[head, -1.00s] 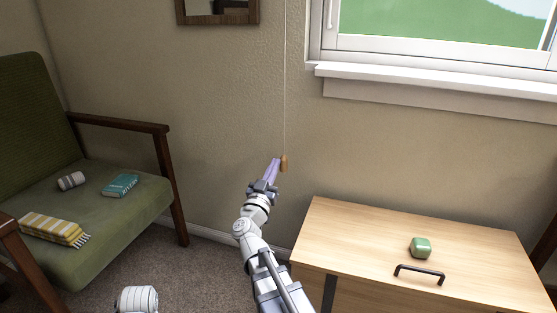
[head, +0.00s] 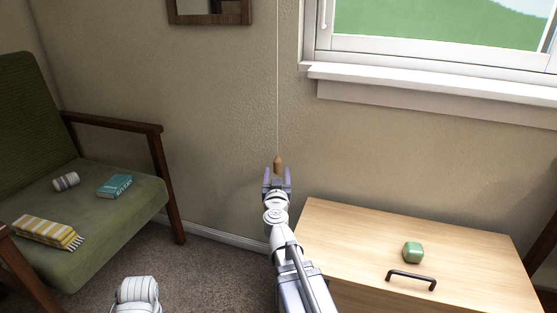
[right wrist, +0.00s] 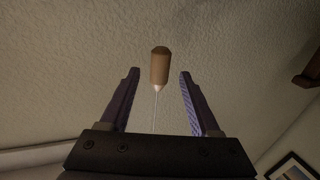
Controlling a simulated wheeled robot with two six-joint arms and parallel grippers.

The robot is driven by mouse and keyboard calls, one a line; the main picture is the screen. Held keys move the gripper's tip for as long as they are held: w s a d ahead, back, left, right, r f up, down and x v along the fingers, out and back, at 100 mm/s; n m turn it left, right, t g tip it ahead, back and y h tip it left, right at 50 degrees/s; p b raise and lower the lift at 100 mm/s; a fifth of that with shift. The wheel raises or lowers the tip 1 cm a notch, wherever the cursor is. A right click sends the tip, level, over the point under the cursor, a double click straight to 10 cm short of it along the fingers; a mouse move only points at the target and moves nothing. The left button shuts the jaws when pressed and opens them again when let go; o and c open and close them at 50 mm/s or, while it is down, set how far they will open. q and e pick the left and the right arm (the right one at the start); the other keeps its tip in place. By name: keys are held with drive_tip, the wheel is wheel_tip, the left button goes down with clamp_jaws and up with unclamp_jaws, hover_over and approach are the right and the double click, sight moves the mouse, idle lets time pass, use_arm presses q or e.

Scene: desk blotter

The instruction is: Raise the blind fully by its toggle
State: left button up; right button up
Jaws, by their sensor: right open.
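The wooden toggle (head: 278,164) hangs at the end of a thin pale cord (head: 278,90) to the left of the window. My right gripper (head: 277,173) is open just below and in front of the toggle in the head view. In the right wrist view the toggle (right wrist: 159,65) shows between the two open fingertips (right wrist: 158,74), with clear space on both sides and no contact. The blind itself is out of view. My left gripper is not in view.
A green armchair (head: 100,205) holding a book, a cloth and a small roll is at left. The wall behind the toggle is bare.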

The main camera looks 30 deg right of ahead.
sight(278, 161)
drive_tip(key=x, duration=0.7)
drive_tip(key=shift+w+d, duration=0.25)
drive_tip(key=shift+w, duration=0.05)
clamp_jaws()
idle(1.2)
